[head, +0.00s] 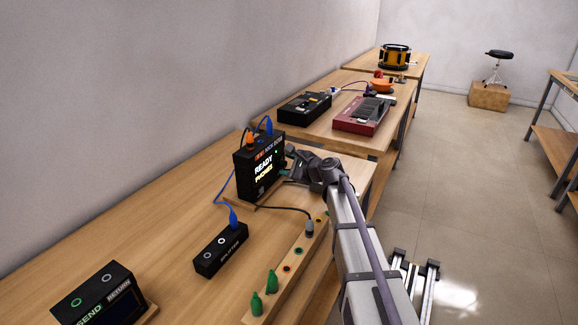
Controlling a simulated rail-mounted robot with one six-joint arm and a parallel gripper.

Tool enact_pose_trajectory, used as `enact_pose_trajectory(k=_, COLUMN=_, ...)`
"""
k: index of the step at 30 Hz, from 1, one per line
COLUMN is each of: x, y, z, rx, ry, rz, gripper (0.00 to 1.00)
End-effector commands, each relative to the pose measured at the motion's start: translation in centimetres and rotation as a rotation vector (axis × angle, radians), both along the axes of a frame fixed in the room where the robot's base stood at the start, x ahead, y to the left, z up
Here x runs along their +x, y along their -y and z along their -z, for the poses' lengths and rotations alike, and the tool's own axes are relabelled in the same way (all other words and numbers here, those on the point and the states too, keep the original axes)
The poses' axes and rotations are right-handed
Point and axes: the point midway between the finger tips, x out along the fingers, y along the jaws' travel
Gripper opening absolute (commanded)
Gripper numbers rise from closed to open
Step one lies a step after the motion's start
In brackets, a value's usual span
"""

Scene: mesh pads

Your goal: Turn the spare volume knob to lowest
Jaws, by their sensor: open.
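A black box (243,182) with a lit display reading "READY PHONES" stands upright on the wooden bench at mid-picture. Orange and blue plugs sit in its top. My gripper (288,163) is open at the right side of this box, very close to it; whether it touches cannot be told. I cannot make out a volume knob; the box's right side is partly hidden by my gripper.
A black splitter box (221,250) and a send/return box (98,296) stand nearer on the bench. A wooden strip (276,288) holds green plugs (271,281) and a grey plug (310,228). A red keyboard (361,116) and black device (304,107) lie beyond. Open floor is right.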

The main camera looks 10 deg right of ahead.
Motion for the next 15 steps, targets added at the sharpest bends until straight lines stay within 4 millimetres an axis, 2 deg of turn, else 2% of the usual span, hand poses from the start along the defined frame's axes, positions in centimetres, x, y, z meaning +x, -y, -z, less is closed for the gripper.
enact_pose_trajectory(k=5, x=-1.2, y=0.8, z=-0.6, rx=0.001, ry=0.000, rz=0.002, gripper=0.53)
enact_pose_trajectory(k=15, x=-7.5, y=5.1, z=-2.9, rx=0.001, ry=0.000, rz=0.002, gripper=0.53)
